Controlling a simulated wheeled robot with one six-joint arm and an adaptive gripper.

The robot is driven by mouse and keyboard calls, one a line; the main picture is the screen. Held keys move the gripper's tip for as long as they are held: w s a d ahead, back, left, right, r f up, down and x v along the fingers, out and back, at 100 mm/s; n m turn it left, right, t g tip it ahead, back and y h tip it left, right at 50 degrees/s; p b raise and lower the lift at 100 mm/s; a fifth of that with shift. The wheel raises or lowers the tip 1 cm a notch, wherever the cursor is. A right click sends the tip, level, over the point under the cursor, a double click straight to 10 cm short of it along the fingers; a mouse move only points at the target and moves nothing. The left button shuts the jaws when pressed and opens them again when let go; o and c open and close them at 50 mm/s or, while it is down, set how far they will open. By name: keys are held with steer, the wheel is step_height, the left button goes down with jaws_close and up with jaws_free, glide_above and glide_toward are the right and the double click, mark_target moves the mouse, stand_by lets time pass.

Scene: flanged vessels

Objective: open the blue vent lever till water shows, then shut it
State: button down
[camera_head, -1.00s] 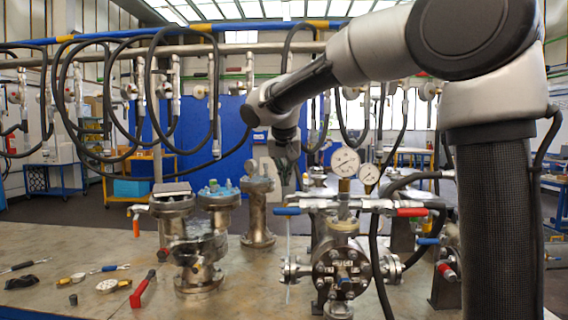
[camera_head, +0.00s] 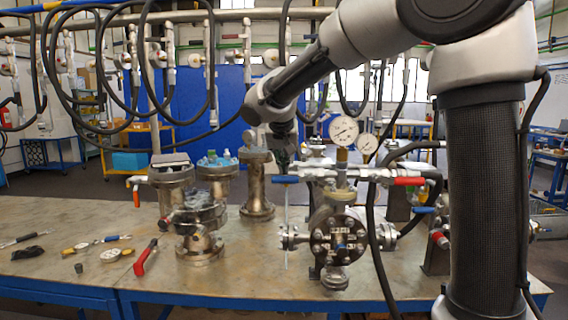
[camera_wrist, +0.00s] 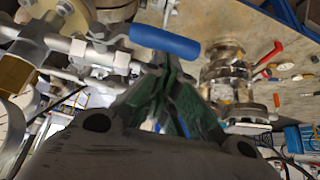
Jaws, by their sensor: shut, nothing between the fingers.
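The blue vent lever (camera_head: 285,180) lies level at the left end of the upper pipework, its handle pointing left. It also shows in the wrist view (camera_wrist: 165,40). My gripper (camera_head: 284,163) is just above and behind the lever in the head view, its tips partly hidden. In the wrist view my shut, empty fingers (camera_wrist: 163,78), with green pads, are close to the lever; I cannot tell whether they touch it. A thin pale vertical line (camera_head: 286,235) runs below the lever; I cannot tell whether it is a tube or water.
A red lever (camera_head: 408,181) and two gauges (camera_head: 343,129) sit right of the blue lever. A second blue handle (camera_head: 423,210) is lower right. Flanged vessels (camera_head: 200,225) stand left. Tools and a red-handled item (camera_head: 145,258) lie on the table (camera_head: 230,290). Black hoses hang near my arm.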

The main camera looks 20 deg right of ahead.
steer(key=shift+a+f+h, duration=0.1)
steer(key=shift+f+h, duration=0.15)
steer(key=shift+h, duration=0.05)
steer(key=shift+a+f, duration=0.1)
steer(key=shift+w+a+f+n+g+h, duration=0.1)
steer(key=shift+a+f+n+g+h, duration=0.15)
steer(key=shift+f+h, duration=0.25)
steer(key=shift+w+a+f+n+g+h, duration=0.15)
steer(key=shift+f+n+h, duration=0.15)
steer(key=shift+h, duration=0.2)
steer(key=shift+a+f+n+h, duration=0.1)
steer(key=shift+f+n+h, duration=0.15)
steer(key=shift+f+h, duration=0.5)
steer(key=s+d+f+n+g+h, duration=0.1)
steer(key=d+f+n+h, duration=0.2)
steer(key=f+h, duration=0.6)
steer(key=shift+s+d+n, duration=0.25)
steer(key=shift+d+n, duration=0.15)
steer(key=shift+d, duration=0.3)
steer(key=shift+f, duration=0.15)
